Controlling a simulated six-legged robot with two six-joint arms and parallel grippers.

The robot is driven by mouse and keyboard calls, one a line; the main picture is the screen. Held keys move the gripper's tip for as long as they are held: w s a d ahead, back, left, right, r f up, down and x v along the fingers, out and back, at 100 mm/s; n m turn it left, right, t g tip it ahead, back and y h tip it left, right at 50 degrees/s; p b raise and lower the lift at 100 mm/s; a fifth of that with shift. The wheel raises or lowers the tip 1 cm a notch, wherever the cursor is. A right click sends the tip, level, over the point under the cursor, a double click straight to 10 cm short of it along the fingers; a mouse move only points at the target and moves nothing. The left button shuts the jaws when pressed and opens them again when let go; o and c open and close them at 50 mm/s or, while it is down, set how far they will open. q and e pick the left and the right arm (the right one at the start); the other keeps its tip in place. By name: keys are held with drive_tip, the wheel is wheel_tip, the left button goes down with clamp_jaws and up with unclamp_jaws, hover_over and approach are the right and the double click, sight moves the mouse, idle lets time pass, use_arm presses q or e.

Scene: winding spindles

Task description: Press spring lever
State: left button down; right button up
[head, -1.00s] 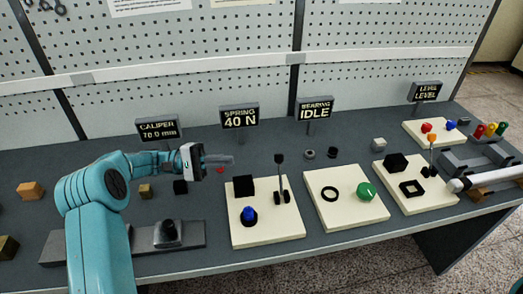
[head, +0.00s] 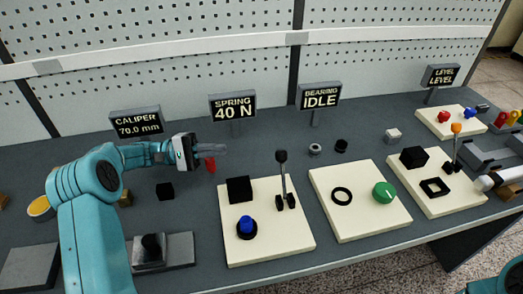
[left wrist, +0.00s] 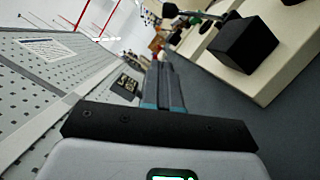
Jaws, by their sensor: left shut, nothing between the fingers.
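The spring station is a cream plate (head: 265,252) with a black block (head: 239,189), a blue knob (head: 246,225) in a black ring and an upright lever (head: 283,180) with a dark round top. The sign behind it (head: 233,107) reads "SPRING 40 N". My left gripper (head: 226,149) is shut and empty, above the table just beyond the plate's back left corner and left of the lever, touching neither. In the left wrist view its closed fingers (left wrist: 163,80) point away, with the black block (left wrist: 243,43) to their right. My right gripper is out of view.
A small red item (head: 209,164) shows just below the left fingers. A plate with a green knob (head: 384,193) stands right of the spring plate, and one with an orange-topped lever (head: 456,143) farther right. A small black cube (head: 165,191) lies left.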

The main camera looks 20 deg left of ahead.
sight(283, 175)
use_arm(q)
drive_tip(key=shift+a, duration=0.1)
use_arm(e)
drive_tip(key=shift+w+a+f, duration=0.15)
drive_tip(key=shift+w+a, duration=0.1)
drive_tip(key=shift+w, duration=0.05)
use_arm(q)
drive_tip(key=shift+f, duration=0.1)
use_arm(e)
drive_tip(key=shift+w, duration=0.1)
use_arm(q)
drive_tip(key=s+r+p+x, duration=0.1)
drive_tip(key=s+p+x, duration=0.1)
drive_tip(key=x, duration=1.1)
drive_tip(key=shift+s+d+p, duration=0.3)
drive_tip(key=shift+p, duration=0.3)
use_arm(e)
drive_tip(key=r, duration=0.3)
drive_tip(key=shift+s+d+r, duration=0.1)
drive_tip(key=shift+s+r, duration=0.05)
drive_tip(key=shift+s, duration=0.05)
use_arm(q)
drive_tip(key=shift+r, duration=0.15)
